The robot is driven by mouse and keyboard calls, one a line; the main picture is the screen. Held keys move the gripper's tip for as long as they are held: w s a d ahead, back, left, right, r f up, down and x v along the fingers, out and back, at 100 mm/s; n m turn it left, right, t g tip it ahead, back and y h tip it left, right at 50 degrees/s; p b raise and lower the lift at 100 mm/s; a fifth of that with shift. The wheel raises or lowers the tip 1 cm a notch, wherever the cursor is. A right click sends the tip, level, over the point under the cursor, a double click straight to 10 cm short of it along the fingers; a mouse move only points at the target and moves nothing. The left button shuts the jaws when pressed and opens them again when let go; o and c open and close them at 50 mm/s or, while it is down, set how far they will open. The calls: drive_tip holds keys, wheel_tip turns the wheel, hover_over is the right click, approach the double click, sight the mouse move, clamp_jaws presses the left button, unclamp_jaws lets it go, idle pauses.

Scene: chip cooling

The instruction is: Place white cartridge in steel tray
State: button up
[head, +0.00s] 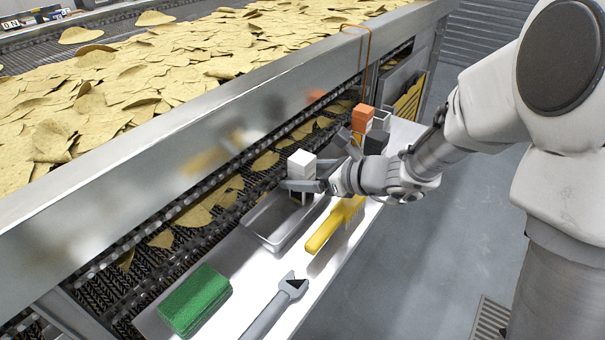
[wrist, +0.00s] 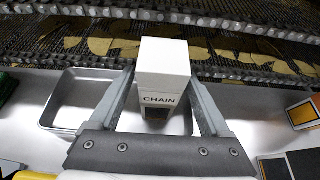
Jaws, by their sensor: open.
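The white cartridge (head: 301,163) is a tall block with a white top and a darker lower part. In the wrist view the white cartridge (wrist: 164,70) shows a "CHAIN" label and stands between the two fingers of my gripper (wrist: 162,88). The fingers are open, with a gap visible beside the cartridge. In the head view my gripper (head: 297,186) reaches in from the right around it. The steel tray (head: 262,240) is shallow and empty at its left end. The cartridge is within the tray's right end in both views; its base is partly hidden, so I cannot tell if it touches the floor.
A yellow-handled brush (head: 326,231) lies right of the tray. A green sponge (head: 195,301) and a grey wrench (head: 275,308) lie nearer. An orange-topped cartridge (head: 362,117) and dark items stand beyond my gripper. The chip conveyor (head: 190,212) borders the shelf's left side.

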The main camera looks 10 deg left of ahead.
drive_tip(key=shift+r, duration=0.25)
drive_tip(key=p+v, duration=0.2)
drive_tip(key=v, duration=1)
drive_tip(key=shift+f, duration=0.1)
drive_tip(key=shift+s+n, duration=0.3)
drive_tip(key=shift+s, duration=0.05)
drive_tip(key=s+d+r+n+g+h, duration=0.2)
drive_tip(key=s+r+n+h, duration=0.1)
drive_tip(key=s+n, duration=0.65)
drive_tip(key=s+d+r+n+t+h, duration=0.1)
drive_tip(key=s+d+n+h, duration=0.2)
drive_tip(key=d+n, duration=0.3)
drive_tip(key=s+d+r+n+t+h, duration=0.1)
drive_tip(key=s+d+r+n+h, duration=0.1)
drive_tip(key=d+n+h, duration=0.3)
drive_tip(key=s+d+n, duration=0.1)
drive_tip(key=d, duration=0.2)
drive_tip(key=shift+s+d+t+h, duration=0.2)
drive_tip(key=shift+s+t+h, duration=0.1)
drive_tip(key=shift+t+h, duration=0.1)
drive_tip(key=shift+r, duration=0.3)
